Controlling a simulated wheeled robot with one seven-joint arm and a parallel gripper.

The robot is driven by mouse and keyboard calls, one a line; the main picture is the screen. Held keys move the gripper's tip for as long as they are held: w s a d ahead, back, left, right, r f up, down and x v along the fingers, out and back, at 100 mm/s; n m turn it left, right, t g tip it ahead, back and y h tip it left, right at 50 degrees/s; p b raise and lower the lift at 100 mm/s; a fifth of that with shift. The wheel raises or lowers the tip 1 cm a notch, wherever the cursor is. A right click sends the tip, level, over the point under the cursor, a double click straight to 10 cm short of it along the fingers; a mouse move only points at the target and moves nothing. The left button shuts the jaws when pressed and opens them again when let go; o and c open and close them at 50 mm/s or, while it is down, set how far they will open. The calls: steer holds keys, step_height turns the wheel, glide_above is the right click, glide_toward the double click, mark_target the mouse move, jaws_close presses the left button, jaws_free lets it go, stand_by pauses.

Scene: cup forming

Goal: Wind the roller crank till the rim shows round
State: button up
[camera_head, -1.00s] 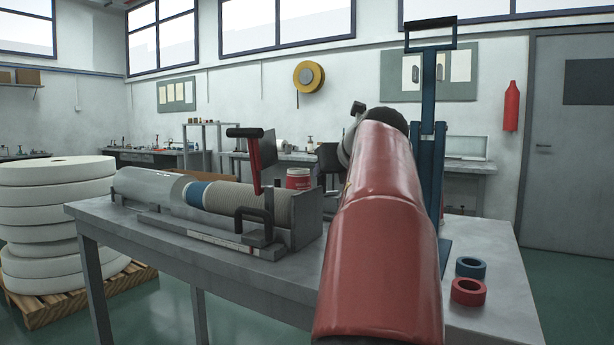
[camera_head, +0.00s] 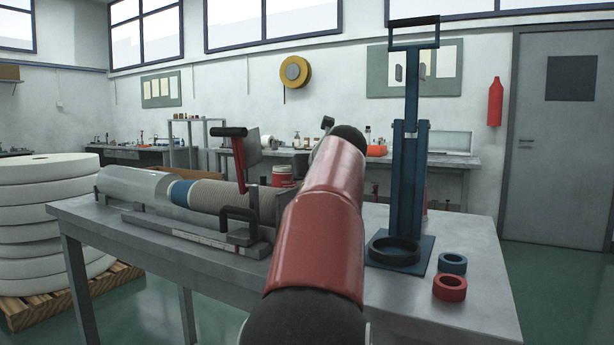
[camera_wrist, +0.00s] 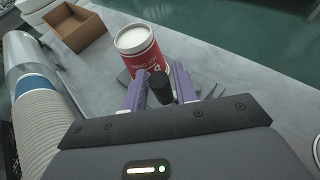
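The forming bench unit lies along the grey table in the head view, with a ribbed tube (camera_head: 212,196), a blue band and a clear cylinder. A red lever (camera_head: 240,165) with a black grip and a flat plate rises over the tube. I cannot tell which part is the roller crank; my red arm covers the unit's right end. The rim is not clear to see. In the wrist view my gripper's purple fingers (camera_wrist: 160,92) stand apart, with a dark stub (camera_wrist: 160,87) between them. I cannot tell whether they touch it. A red-and-white tub (camera_wrist: 140,52) stands just beyond the fingertips.
A blue press (camera_head: 408,180) with a black ring on its base stands right of my arm. Blue (camera_head: 453,263) and red (camera_head: 449,287) rings lie near the table's right edge. An open cardboard box (camera_wrist: 75,27) lies beyond the tub. White rolls (camera_head: 45,215) are stacked at left.

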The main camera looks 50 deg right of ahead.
jaws_close()
steer(key=shift+w+m+g+h, duration=0.35)
steer(key=shift+m+g+h, duration=0.1)
steer(key=shift+m+h, duration=0.25)
steer(key=shift+w+m+g+h, duration=0.3)
steer(key=shift+m+g+h, duration=0.15)
steer(key=shift+m+h, duration=0.25)
steer(key=shift+w+d+m+g+h+b, duration=0.15)
steer(key=shift+d+m+g+h+b, duration=0.15)
steer(key=shift+m+g+h, duration=0.45)
steer(key=shift+w+d+m+g+h+b, duration=0.25)
steer(key=shift+m+g+h, duration=0.3)
steer(key=shift+m+g, duration=0.3)
steer(key=shift+s, duration=0.1)
steer(key=shift+o, duration=1.6)
jaws_free()
